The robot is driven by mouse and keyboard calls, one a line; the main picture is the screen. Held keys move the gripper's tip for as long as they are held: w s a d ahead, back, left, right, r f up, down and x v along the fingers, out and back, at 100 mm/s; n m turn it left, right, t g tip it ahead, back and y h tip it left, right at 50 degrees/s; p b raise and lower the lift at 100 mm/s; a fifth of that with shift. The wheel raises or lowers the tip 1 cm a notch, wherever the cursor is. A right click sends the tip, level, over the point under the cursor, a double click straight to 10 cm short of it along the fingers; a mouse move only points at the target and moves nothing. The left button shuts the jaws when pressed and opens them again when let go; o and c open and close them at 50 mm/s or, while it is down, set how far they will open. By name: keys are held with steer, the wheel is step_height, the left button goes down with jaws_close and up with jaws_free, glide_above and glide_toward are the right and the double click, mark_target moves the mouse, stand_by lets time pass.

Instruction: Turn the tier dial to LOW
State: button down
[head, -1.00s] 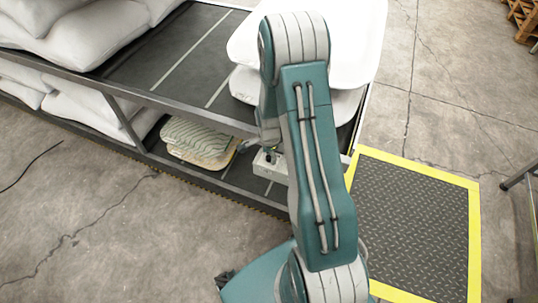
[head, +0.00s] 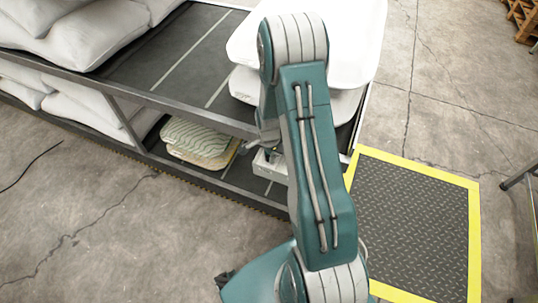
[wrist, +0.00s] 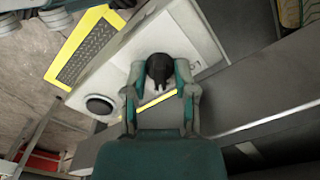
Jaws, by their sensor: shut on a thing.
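The dial is a dark knob (wrist: 160,68) on a pale control box (wrist: 193,28) in the wrist view. My gripper (wrist: 159,84) is shut on this knob, with a teal-and-grey finger on either side. A yellow strip lies just below the knob. In the head view the box (head: 270,168) sits on the lower shelf, and my arm hides part of it. The LOW mark and the dial's pointer cannot be read.
A round black part (wrist: 100,105) sits left of the knob. Patterned pillows (head: 200,140) lie left of the box on the lower shelf. The upper shelf (head: 165,62) runs above the box. A yellow-edged mat (head: 415,220) lies on the right.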

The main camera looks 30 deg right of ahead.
steer(key=n, duration=0.4)
steer(key=shift+n, duration=0.3)
steer(key=n, duration=0.3)
steer(key=shift+w+n, duration=0.1)
steer(key=shift+n, duration=0.2)
steer(key=n, duration=0.3)
steer(key=shift+n, duration=2.2)
steer(key=shift+c, duration=2.1)
jaws_free()
